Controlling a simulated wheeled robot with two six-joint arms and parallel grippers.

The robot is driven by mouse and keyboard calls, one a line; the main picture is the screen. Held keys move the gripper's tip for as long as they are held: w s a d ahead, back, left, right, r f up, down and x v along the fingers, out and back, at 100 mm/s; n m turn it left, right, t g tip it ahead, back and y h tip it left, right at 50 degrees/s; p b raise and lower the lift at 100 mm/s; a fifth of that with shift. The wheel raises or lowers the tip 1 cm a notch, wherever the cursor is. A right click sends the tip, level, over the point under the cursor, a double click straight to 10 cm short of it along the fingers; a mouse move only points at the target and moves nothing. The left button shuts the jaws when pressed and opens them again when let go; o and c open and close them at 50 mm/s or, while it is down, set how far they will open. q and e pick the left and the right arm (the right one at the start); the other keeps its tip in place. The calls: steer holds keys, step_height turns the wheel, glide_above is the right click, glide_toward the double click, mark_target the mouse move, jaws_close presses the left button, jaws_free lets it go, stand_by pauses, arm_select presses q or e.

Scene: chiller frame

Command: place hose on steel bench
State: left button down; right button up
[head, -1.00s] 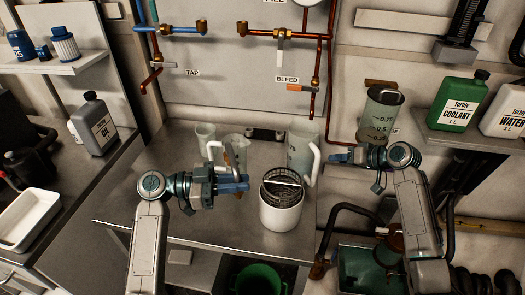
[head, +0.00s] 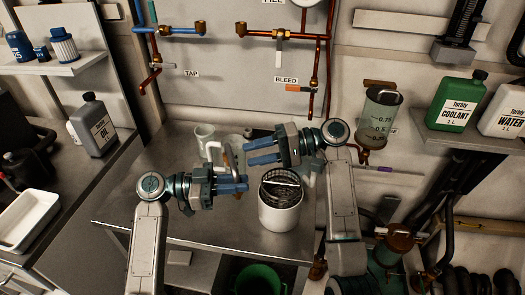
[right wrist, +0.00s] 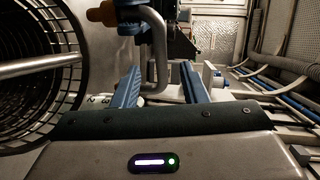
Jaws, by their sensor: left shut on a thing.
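The hose (head: 229,157) looks like a short grey bent tube. My left gripper (head: 240,184) is shut on it and holds it above the steel bench (head: 172,165). My right gripper (head: 262,152) is open just right of the hose. Its two blue fingers (right wrist: 161,88) stand apart, with the hose beyond and between them. I cannot tell if they touch it.
A white pot (head: 280,215) with a wire basket (head: 281,187) stands on the bench close to both grippers. A clear beaker (head: 205,135) stands behind, partly near other jugs hidden by my right arm. A green bucket (head: 257,277) is below the bench. The bench's left part is clear.

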mark_target(231, 156)
steer(key=x, duration=0.6)
steer(key=shift+a, duration=0.25)
jaws_close()
arm_select(q)
steer(key=c, duration=1.3)
jaws_free()
